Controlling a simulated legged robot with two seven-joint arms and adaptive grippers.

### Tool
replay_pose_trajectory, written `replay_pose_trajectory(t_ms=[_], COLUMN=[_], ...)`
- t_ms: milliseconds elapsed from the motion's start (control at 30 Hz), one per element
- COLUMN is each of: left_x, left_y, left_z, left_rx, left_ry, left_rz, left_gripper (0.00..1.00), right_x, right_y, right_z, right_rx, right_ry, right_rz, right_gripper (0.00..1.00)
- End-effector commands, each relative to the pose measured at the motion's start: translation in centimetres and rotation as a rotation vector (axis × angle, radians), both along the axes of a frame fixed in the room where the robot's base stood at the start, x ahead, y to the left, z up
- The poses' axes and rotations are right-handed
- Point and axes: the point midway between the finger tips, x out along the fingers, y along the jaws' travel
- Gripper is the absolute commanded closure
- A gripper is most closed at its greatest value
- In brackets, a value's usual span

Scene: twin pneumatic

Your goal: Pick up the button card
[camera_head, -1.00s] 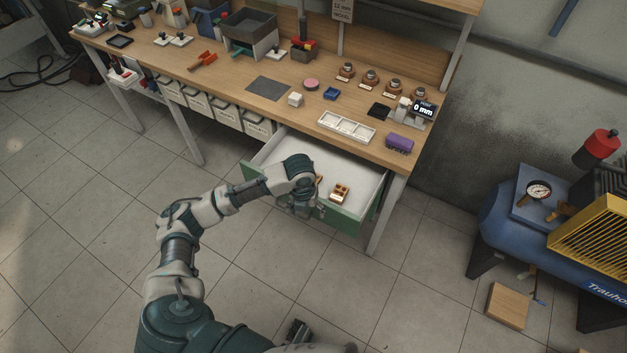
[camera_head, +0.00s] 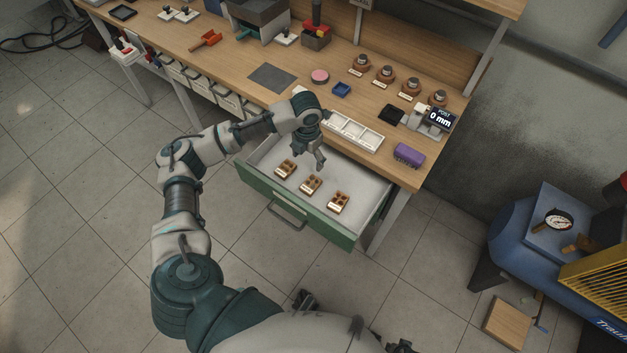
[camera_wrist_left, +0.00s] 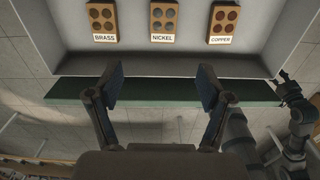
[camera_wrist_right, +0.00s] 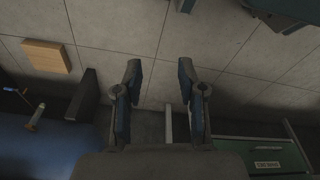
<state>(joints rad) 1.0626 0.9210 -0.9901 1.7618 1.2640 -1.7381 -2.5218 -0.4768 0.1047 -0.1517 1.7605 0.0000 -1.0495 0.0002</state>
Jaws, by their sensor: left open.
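Three brown button cards lie on the white floor of the open drawer. In the left wrist view their labels read BRASS (camera_wrist_left: 102,20), NICKEL (camera_wrist_left: 163,20) and COPPER (camera_wrist_left: 223,22), from left to right. The head view also shows the left card (camera_head: 286,169), middle card (camera_head: 311,185) and right card (camera_head: 339,202). My left gripper (camera_head: 316,160) is open and empty above the drawer, apart from the cards. Its spread fingers show in the left wrist view (camera_wrist_left: 160,88). My right gripper (camera_wrist_right: 160,90) is open and empty above the floor tiles.
The drawer's green front (camera_head: 290,215) and side walls surround the cards. The bench above holds a white sectioned tray (camera_head: 355,131), a purple block (camera_head: 408,155) and a small display (camera_head: 438,119). A blue compressor (camera_head: 510,235) stands on the right.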

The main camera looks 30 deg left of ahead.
Motion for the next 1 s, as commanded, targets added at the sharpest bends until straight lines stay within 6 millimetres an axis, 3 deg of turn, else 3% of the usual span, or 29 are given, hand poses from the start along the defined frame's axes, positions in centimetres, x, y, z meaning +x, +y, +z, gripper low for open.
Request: replay_pose_trajectory(t_ms=[100, 300, 567, 833, 1000], left_x=[-0.1, 0.1, 0.2, 0.7, 0.7], left_y=[-0.1, -0.4, -0.1, -0.3, -0.3], left_z=[-3.4, -7.8, -10.1, -14.3, -15.2], left_rx=[0.001, 0.004, 0.0, 0.0, 0.001], left_ry=[0.007, 0.007, 0.002, 0.006, 0.002], left_rz=[0.0, 0.0, 0.0, 0.001, 0.0], left_gripper=[0.21, 0.21, 0.21, 0.21, 0.21], right_x=[0.4, 1.1, 1.2, 1.5, 1.4], right_y=[0.0, -0.1, 0.1, 0.0, 0.0], right_z=[1.1, 3.3, 4.8, 7.4, 8.1], right_rx=[0.002, 0.004, 0.001, 0.001, 0.003], right_ry=[-0.007, -0.013, -0.017, -0.025, -0.027], right_rz=[-0.002, -0.005, -0.006, -0.008, -0.009], right_gripper=[0.6, 0.6, 0.6, 0.6, 0.6])
